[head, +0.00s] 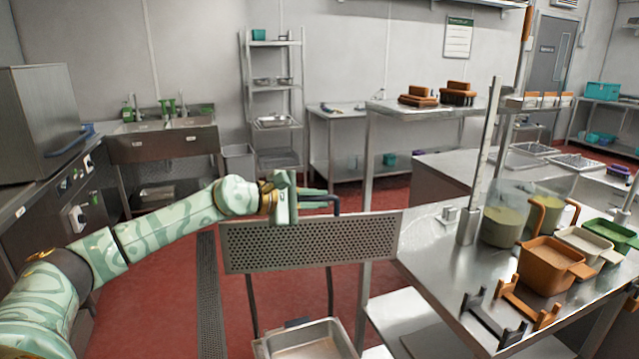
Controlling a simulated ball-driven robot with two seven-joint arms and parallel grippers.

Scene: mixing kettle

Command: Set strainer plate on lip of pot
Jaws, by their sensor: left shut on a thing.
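The strainer plate (310,246) is a wide grey metal sheet full of small holes, seen near the middle of the head view. It hangs upright, with its broad face toward me. My left gripper (290,208) is at its upper edge, left of the plate's middle, and shut on it. A dark bent bar shows just right of the gripper, and dark legs show below the plate. The fingertips' exact contact is hard to see. I cannot make out a pot that I can name with certainty. My right gripper is not in view.
A shallow steel pan (305,340) is below the plate. A steel table (430,248) at right carries orange, white and green containers and clear jugs. A sink counter (165,143) stands back left. Red floor (160,290) lies open left of the plate.

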